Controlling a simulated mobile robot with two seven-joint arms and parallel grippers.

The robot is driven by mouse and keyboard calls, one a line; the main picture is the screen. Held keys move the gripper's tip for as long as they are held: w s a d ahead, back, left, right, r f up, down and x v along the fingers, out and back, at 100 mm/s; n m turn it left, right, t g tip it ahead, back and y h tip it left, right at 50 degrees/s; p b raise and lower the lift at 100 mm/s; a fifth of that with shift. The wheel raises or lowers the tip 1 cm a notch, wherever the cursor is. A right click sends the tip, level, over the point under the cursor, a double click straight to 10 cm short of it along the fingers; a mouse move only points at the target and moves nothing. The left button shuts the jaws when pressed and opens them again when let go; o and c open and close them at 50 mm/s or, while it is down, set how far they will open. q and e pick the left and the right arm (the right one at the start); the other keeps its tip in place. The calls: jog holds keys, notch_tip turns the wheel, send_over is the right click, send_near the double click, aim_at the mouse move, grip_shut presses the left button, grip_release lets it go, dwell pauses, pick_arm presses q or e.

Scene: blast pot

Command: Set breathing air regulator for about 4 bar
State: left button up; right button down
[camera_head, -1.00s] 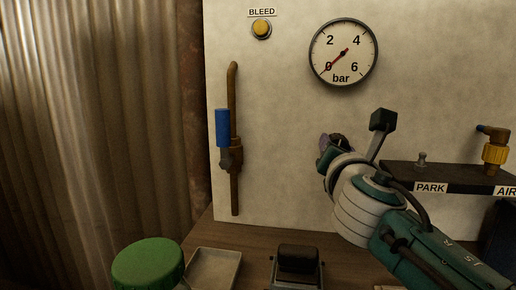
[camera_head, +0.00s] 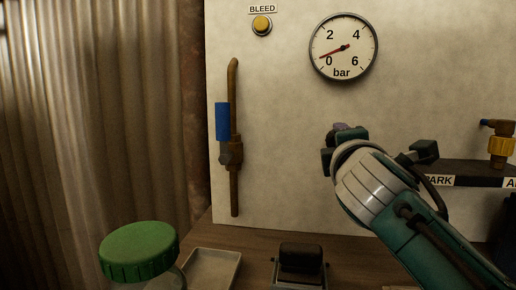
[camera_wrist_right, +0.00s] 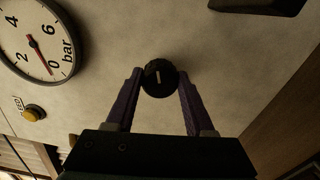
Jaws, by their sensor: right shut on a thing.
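The round gauge (camera_head: 343,47) marked bar hangs high on the pale panel. Its red needle points left and slightly down, just above the 0 mark and well below 2. The gauge also shows in the wrist view (camera_wrist_right: 38,40). A black round knob (camera_wrist_right: 158,75) with a pale index line is on the panel below the gauge. My right gripper (camera_wrist_right: 160,82) is shut on this knob, one purple finger at each side. In the head view my right wrist and gripper (camera_head: 345,130) hide the knob. My left gripper is not in view.
A yellow BLEED button (camera_head: 262,25) and a brown pipe (camera_head: 235,190) with a blue handle (camera_head: 222,122) are left on the panel. A dark shelf (camera_head: 470,172) labelled PARK is right. A green-lidded jar (camera_head: 138,250), tray (camera_head: 212,270) and dark block (camera_head: 300,262) stand below.

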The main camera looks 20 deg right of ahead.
jog(key=shift+f+m+b, duration=0.1)
jog(key=shift+m+b, duration=2)
jog(key=shift+m, duration=4.1)
jog(key=shift+c, duration=1.3)
grip_release()
jog(key=shift+s, duration=0.1)
